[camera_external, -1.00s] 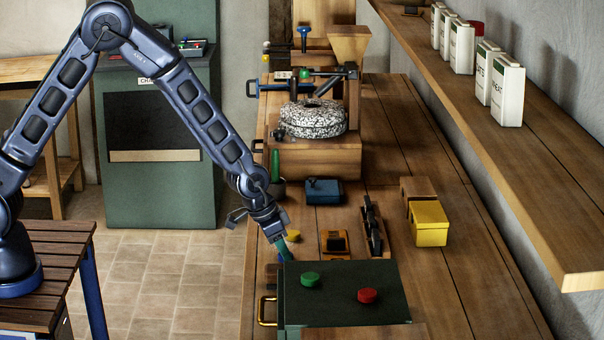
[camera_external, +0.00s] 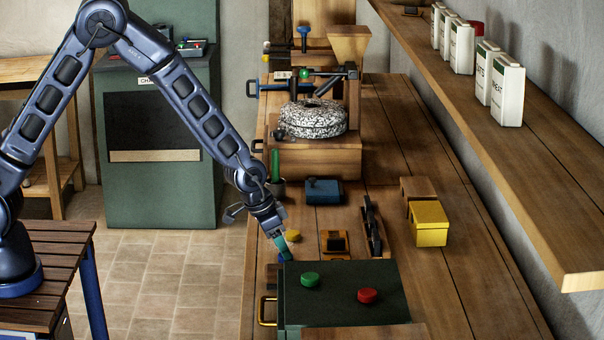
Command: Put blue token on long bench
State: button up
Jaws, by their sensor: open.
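My gripper (camera_external: 280,243) is open and points down over the near left part of the long bench (camera_external: 455,265). A small blue thing, likely the blue token (camera_external: 285,257), shows just below the fingertips, beside the back left corner of the dark green box. It is partly hidden, and I cannot tell whether the fingers touch it. A yellow token (camera_external: 293,236) lies on the bench just right of the fingers.
The dark green box (camera_external: 340,306) carries a green token (camera_external: 309,279) and a red token (camera_external: 367,296). A tool rack (camera_external: 374,229), a blue box (camera_external: 323,191), a yellow box (camera_external: 429,224) and a millstone (camera_external: 313,120) stand on the bench. Its right side is clear.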

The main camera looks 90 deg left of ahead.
jog(key=s+d+r+m+h, duration=0.1)
jog(key=s+d+r, duration=0.3)
jog(key=s+r, duration=0.85)
jog(key=s+d+r+h, duration=0.1)
jog(key=s+d+r, duration=0.3)
jog(key=s+r, duration=0.85)
jog(key=s+d+r+m, duration=0.1)
jog(key=s+d+r, duration=0.1)
jog(key=s, duration=0.8)
jog(key=s+d+r+m, duration=0.1)
jog(key=s+r, duration=0.4)
jog(key=s, duration=0.6)
jog(key=shift+d+r+y, duration=0.15)
jog(key=shift+d+y, duration=0.2)
jog(key=shift+y, duration=0.05)
jog(key=shift+o, duration=0.3)
